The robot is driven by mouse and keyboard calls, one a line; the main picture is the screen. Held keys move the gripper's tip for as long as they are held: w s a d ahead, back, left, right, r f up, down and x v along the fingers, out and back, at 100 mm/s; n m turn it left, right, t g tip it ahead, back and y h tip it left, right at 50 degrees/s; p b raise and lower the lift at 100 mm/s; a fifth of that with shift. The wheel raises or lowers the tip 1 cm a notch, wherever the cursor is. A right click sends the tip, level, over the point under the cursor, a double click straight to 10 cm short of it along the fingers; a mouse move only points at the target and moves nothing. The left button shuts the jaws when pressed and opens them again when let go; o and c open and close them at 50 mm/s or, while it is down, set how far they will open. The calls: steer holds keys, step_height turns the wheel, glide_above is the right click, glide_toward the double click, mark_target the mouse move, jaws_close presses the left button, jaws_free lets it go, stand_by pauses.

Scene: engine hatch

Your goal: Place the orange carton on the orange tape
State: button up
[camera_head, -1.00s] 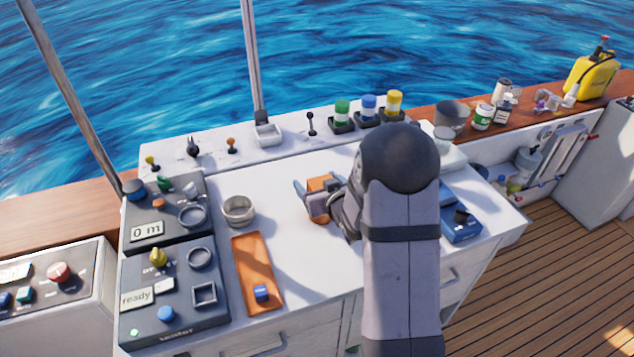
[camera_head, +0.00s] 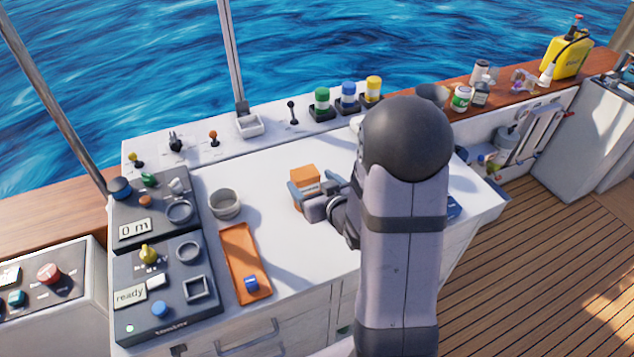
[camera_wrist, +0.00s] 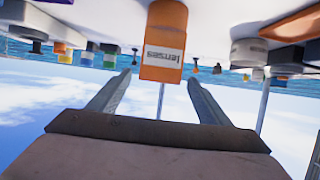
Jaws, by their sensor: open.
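The orange carton (camera_head: 305,177) stands upright on the white console top, right of the grey ring-shaped cup. It has a white label and also shows upside down in the wrist view (camera_wrist: 165,25), reading "lenses". My gripper (camera_head: 309,182) is open, low over the console, its fingertips at either side of the carton's near part; in the wrist view the carton lies at and beyond the fingertips (camera_wrist: 158,76). I cannot tell whether they touch it. The orange tape (camera_head: 240,250) is a long orange rectangle left of the carton, with a small blue object (camera_head: 251,283) on its near end.
Dark control panels (camera_head: 160,245) with knobs lie left of the tape. Green, blue and yellow jars (camera_head: 348,97) line the back ledge. The white surface between the tape and carton is mostly clear.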

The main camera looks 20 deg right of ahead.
steer(key=shift+s+r+p, duration=0.4)
steer(key=shift+s+p, duration=0.05)
steer(key=shift+s+r+p, duration=0.1)
steer(key=shift+p, duration=0.95)
steer(key=shift+p, duration=0.5)
steer(key=shift+s+r+p, duration=0.2)
steer(key=shift+s+p, duration=0.2)
steer(key=shift+p, duration=0.65)
steer(key=shift+s+p, duration=0.3)
steer(key=shift+p, duration=0.7)
steer(key=shift+s, duration=0.2)
steer(key=shift+f, duration=0.15)
